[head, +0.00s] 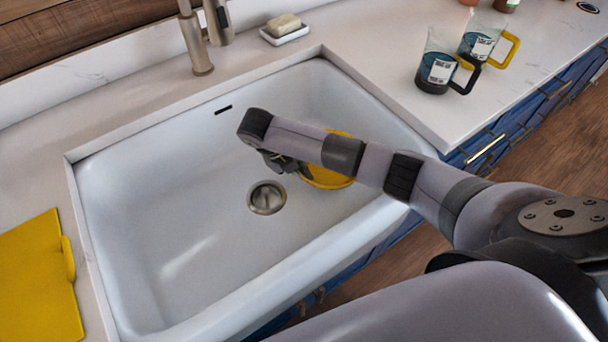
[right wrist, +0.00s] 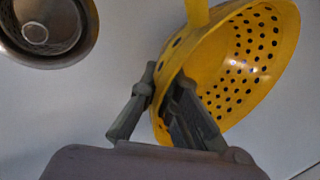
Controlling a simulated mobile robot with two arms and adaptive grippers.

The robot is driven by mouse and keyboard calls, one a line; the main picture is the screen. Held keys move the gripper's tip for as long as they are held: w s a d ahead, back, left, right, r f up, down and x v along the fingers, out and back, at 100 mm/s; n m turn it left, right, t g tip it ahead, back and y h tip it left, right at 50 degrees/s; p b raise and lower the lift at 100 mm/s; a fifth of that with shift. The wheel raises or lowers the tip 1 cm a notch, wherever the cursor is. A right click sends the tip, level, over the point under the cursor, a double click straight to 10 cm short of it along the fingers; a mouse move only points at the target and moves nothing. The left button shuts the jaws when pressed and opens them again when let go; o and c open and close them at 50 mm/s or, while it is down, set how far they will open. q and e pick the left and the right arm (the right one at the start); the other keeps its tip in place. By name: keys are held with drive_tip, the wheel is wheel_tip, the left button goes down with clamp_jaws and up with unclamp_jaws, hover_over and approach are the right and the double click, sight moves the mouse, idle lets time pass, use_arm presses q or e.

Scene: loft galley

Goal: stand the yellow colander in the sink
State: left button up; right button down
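The yellow colander (head: 330,178) is inside the white sink (head: 180,250), right of the drain, partly hidden by my right arm in the head view. In the right wrist view the colander (right wrist: 255,60) shows its perforated bowl and a yellow handle or lug at the top. My right gripper (head: 282,164) is low in the basin. In the right wrist view its fingers (right wrist: 165,85) lie on either side of the colander's rim and look closed on it. Whether the colander's base touches the sink floor is hard to tell. My left gripper is not in view.
The metal drain (head: 267,198) is left of the colander, and the sink's left half is empty. A faucet (head: 196,40) and a soap dish (head: 284,34) stand behind. A yellow board (head: 38,285) lies at left.

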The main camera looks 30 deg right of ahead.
wheel_tip(320, 180, down, 3)
drive_tip(key=shift+r, duration=0.2)
drive_tip(key=shift+f, duration=0.25)
drive_tip(key=c, duration=1.8)
unclamp_jaws()
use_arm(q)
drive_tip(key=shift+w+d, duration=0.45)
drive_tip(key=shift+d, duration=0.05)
use_arm(e)
drive_tip(key=shift+r, duration=0.1)
